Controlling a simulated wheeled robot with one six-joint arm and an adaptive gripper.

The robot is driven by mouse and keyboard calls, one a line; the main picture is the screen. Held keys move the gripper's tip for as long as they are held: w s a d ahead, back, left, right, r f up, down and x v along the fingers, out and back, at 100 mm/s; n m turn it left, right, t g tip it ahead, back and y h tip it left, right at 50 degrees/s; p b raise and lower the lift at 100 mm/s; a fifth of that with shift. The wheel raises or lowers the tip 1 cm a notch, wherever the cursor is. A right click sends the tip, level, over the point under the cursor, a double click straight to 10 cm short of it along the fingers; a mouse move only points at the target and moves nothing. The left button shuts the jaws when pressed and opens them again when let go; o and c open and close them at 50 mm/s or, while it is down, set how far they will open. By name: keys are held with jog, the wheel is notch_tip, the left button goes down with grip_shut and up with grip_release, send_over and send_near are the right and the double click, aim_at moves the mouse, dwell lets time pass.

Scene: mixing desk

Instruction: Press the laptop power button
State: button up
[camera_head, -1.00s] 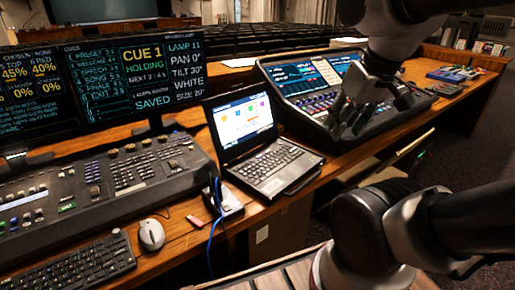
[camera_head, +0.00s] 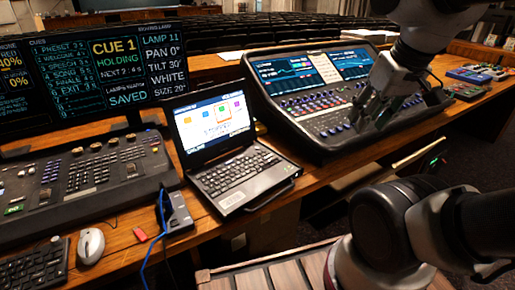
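The open laptop (camera_head: 245,178) stands on the wooden desk in the middle of the view, its screen (camera_head: 212,120) lit with coloured icons. Its keyboard faces me; the power button is too small to make out. My gripper (camera_head: 362,122) hangs at upper right, in front of the audio mixing console and well to the right of the laptop, touching nothing that I can tell. Its dark fingers point down; whether they are spread or closed is not clear at this size.
The audio console (camera_head: 290,95) stands right of the laptop. A lighting desk (camera_head: 80,180), monitors (camera_head: 95,70), a mouse (camera_head: 90,245) and a grey box (camera_head: 176,212) with a blue cable are at left. Small devices (camera_head: 470,80) lie at far right.

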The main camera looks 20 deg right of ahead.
grip_shut()
dwell(1.1)
